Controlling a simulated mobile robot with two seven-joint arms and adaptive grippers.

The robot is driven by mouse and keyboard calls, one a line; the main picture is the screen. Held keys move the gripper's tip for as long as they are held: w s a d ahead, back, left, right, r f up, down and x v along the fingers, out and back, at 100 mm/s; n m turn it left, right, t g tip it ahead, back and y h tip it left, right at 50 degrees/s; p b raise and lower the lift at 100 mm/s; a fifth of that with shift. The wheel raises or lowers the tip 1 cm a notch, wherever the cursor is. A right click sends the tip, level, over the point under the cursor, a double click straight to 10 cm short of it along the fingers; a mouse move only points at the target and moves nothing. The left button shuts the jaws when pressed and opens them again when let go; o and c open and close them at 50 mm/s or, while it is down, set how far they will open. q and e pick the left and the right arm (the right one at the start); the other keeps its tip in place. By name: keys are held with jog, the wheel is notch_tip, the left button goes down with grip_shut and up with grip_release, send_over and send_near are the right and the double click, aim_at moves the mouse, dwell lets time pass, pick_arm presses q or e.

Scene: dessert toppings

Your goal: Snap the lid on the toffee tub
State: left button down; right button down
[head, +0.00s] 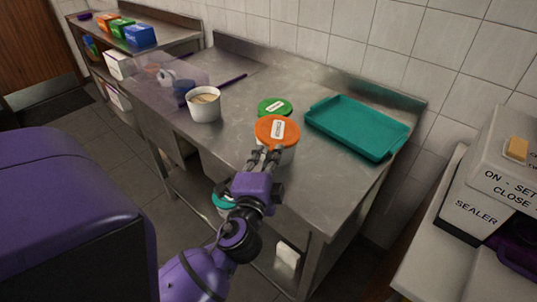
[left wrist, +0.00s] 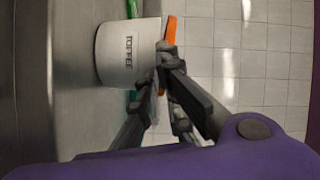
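The white toffee tub (left wrist: 128,54), labelled TOFFEE, stands upright on the steel table. In the head view only a strip of its side (head: 289,155) shows below the round orange lid (head: 292,128), which has a white label. The lid is over the tub's mouth; in the left wrist view its edge (left wrist: 171,30) lies at the rim, and I cannot tell whether it is pressed down. My left gripper (head: 268,152) is at the lid's near edge, its fingers (left wrist: 160,65) closed around that edge. The fingers hide part of the rim. My right gripper is not in view.
A green lid (head: 274,106) is just behind the orange one. A teal tray (head: 357,127) lies to the right. An open white tub (head: 204,107) with tan contents stands left, near a purple stick (head: 222,83). A sealer (head: 476,212) stands far right. The table's front middle is clear.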

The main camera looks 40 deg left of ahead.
pick_arm(q)
jog(key=shift+f, duration=0.35)
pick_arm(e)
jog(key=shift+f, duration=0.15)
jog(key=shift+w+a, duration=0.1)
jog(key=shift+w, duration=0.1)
pick_arm(q)
jog(key=c, duration=1.9)
grip_release()
jog(key=o, duration=0.6)
jog(key=shift+r, duration=0.1)
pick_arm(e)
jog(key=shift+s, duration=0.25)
pick_arm(q)
jog(key=shift+r, duration=0.1)
notch_tip(320, 180, up, 6)
jog(key=p, duration=0.4)
jog(key=shift+p, duration=0.4)
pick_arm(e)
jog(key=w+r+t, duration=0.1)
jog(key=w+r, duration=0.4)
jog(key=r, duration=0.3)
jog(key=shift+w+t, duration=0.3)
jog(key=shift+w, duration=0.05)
